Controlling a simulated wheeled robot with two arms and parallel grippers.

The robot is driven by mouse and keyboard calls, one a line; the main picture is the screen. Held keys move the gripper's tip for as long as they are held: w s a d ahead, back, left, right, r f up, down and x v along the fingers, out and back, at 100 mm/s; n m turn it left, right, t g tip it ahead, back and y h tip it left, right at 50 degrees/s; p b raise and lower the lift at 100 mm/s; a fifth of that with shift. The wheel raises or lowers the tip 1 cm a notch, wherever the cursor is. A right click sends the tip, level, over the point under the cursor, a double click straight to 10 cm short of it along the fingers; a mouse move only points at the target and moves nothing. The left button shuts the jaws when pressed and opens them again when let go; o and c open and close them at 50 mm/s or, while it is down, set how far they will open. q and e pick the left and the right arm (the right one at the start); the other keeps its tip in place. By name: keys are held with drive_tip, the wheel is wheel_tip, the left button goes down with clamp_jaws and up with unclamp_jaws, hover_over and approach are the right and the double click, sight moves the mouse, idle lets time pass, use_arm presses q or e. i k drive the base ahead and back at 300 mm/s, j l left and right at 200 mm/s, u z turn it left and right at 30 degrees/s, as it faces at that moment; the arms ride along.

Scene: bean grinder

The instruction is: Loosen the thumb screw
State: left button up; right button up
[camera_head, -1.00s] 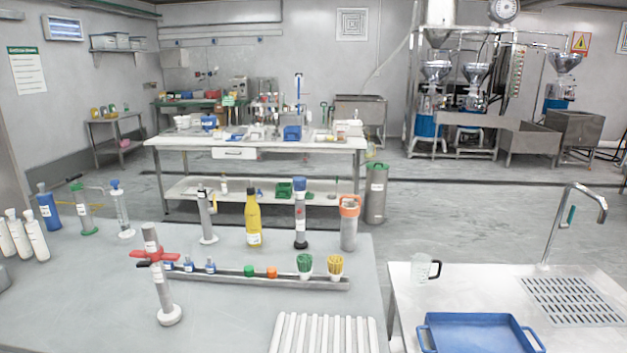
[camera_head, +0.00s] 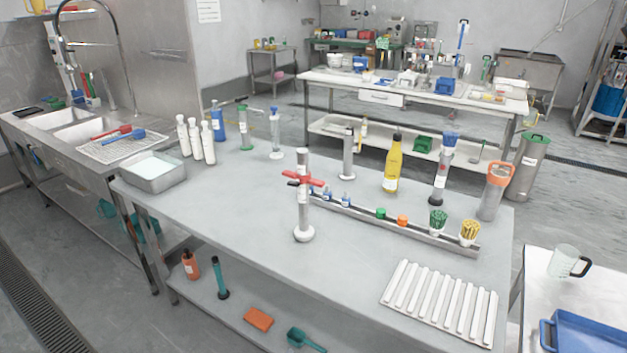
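A grey upright cylinder (camera_head: 303,212) on a round white foot stands near the middle of the grey table. A red cross-shaped piece (camera_head: 316,179) sits around its upper part, with a small dark part at its left side. It may be the thumb screw's fitting, but no thumb screw can be clearly told at this size. Neither of my grippers is in view.
A white ribbed rack (camera_head: 440,302) lies front right, a metal tray (camera_head: 152,172) left. The table's front left is clear.

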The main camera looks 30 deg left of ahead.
sight(296, 183)
drive_tip(key=i+j+u, duration=0.15)
drive_tip(key=j+u, duration=0.2)
drive_tip(key=i+j+u, duration=0.15)
drive_tip(key=j+u, duration=0.15)
drive_tip(key=i+j+u, duration=0.35)
drive_tip(key=k+j, duration=0.1)
